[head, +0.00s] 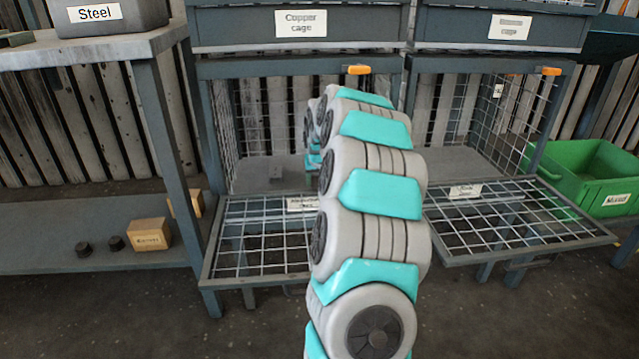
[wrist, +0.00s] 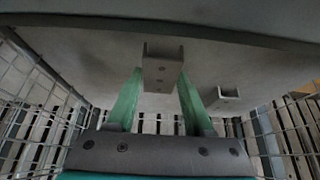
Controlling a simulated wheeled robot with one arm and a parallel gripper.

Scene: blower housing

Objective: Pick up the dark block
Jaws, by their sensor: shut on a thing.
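In the wrist view my gripper (wrist: 160,88) has two green fingers, shut on the dark block (wrist: 162,66), a dark grey piece with small holes in its face. The block sits between the fingertips, close to or against the grey floor panel of the cage; I cannot tell whether it is clear of it. There my arm reaches toward the left cage and hides my gripper and the held block.
Wire mesh walls stand on both sides of my gripper. The left cage's mesh door (head: 262,238) and the right one's (head: 505,222) are folded down. A steel table (head: 90,52) stands left, with a wooden box (head: 150,234) on its lower shelf. A green bin (head: 590,175) is at right.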

